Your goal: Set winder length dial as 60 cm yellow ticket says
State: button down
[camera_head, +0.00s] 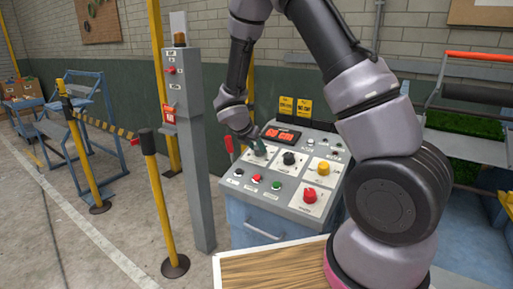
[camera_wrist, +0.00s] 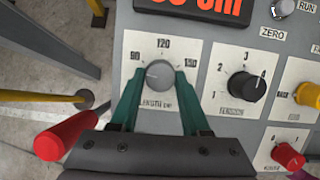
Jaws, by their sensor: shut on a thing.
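The grey length dial (camera_wrist: 160,76) sits on a white plate marked 90, 120 and 150 in the wrist view. The teal fingers of my gripper (camera_wrist: 158,84) stand on either side of its knob and are shut on it. A faint pointer mark on the knob seems to face left, below the 90; the lower scale is hidden by a finger. The red display (camera_wrist: 195,6) above is cut off at the top, with "cm" readable. In the head view my gripper (camera_head: 259,149) is at the panel's left dial. Two yellow tickets (camera_head: 295,106) stand behind the panel, their text too small to read.
The control panel (camera_head: 243,180) also has a black tension knob (camera_wrist: 245,87), a yellow knob (camera_wrist: 308,95), a red knob (camera_wrist: 288,156) and several buttons. A grey post (camera_head: 197,150) and a yellow barrier post (camera_head: 158,200) stand left. A wooden top (camera_head: 270,268) lies in front.

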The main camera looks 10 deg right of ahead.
jog(key=n+y, duration=0.1)
jog(key=n, duration=0.3)
jog(key=shift+d+n+t, duration=0.15)
jog(key=shift+n+t, duration=0.25)
jog(key=shift+n+y, duration=0.6)
jog(key=shift+n, duration=0.8)
jog(key=shift+c, duration=1.9)
grip_release()
jog(key=v, duration=1.1)
jog(key=shift+d, duration=0.15)
